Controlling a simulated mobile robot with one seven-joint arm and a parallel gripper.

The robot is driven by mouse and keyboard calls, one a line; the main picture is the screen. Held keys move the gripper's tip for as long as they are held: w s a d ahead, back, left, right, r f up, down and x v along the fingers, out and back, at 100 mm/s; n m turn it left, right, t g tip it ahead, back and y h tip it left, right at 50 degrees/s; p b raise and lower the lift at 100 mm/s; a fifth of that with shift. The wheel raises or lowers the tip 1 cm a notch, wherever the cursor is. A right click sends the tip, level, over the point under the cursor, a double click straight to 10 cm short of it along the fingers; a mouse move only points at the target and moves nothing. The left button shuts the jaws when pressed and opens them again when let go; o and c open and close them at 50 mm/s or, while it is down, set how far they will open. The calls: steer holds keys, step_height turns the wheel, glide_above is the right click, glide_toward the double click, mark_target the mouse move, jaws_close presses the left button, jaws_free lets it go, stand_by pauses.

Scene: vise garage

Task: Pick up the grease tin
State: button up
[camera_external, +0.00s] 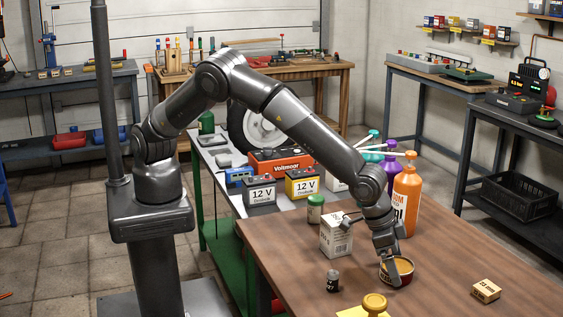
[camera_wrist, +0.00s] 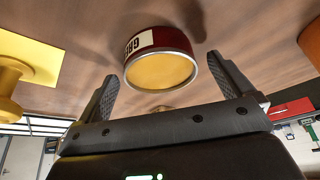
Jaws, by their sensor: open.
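The grease tin (camera_external: 402,268) is a low, round, dark red tin on the brown wooden table, with a yellowish top. In the wrist view the tin (camera_wrist: 160,62) shows its yellow face, metal rim and a white label with partly readable letters. My gripper (camera_external: 391,277) is at the tin, its fingers pointing down at it in the external view. In the wrist view my gripper (camera_wrist: 172,88) is open, with one finger on each side of the tin and gaps between fingers and tin. Whether the fingers straddle its full height cannot be told.
A white box (camera_external: 336,237), an orange bottle (camera_external: 405,205), a green-lidded jar (camera_external: 315,209) and a small dark can (camera_external: 332,281) stand nearby on the table. A yellow knob-like object (camera_external: 375,305) is at the front. A small cardboard box (camera_external: 486,291) lies to the right, with bare tabletop between.

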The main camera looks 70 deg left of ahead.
steer(key=shift+w+f, duration=0.1)
steer(key=shift+f, duration=0.2)
steer(key=c, duration=1.2)
